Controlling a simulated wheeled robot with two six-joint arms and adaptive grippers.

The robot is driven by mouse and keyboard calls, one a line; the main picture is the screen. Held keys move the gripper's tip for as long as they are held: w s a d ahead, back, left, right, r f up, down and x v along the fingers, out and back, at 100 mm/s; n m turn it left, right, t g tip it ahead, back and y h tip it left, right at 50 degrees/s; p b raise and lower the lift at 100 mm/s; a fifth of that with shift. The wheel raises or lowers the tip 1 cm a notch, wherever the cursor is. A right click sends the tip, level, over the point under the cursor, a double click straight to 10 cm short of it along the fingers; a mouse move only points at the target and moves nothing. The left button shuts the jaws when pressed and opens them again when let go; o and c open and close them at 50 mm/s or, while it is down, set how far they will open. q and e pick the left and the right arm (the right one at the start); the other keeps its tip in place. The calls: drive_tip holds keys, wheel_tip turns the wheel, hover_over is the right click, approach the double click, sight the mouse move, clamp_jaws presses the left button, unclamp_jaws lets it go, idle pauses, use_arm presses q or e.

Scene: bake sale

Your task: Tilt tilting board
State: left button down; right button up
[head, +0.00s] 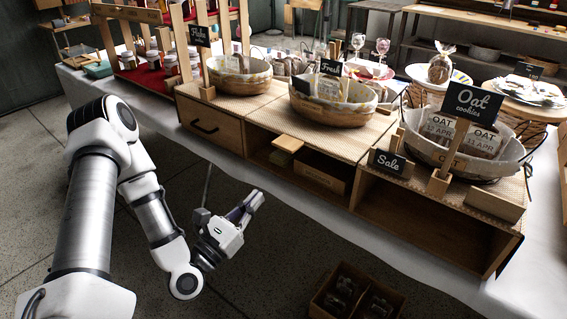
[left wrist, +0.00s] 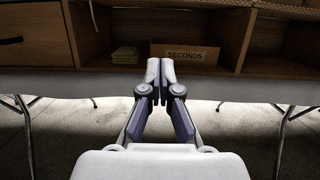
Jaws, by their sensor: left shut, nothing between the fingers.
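My left gripper (head: 254,201) is in front of the wooden display unit on the table, below its top and apart from it. In the left wrist view its fingers (left wrist: 160,68) are together with nothing between them. They point at the open middle compartment. A small flat wooden board (head: 288,143) sticks out at the front edge of the unit's top, above that compartment. It may be the tilting board, but I cannot tell for sure. Nothing touches it. My right gripper is not in view.
The compartment holds a box marked SECONDS (left wrist: 185,54) and a small yellowish stack (left wrist: 125,55). Baskets (head: 333,103) and a Sale sign (head: 389,161) stand on top. A crate (head: 356,292) is on the floor. Floor in front of the table is partly free.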

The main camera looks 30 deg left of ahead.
use_arm(q)
drive_tip(key=w+r, duration=0.6)
drive_tip(key=w, duration=0.3)
drive_tip(key=shift+w+d+r+p, duration=0.2)
drive_tip(key=shift+w+d+p, duration=0.15)
drive_tip(key=shift+p, duration=0.05)
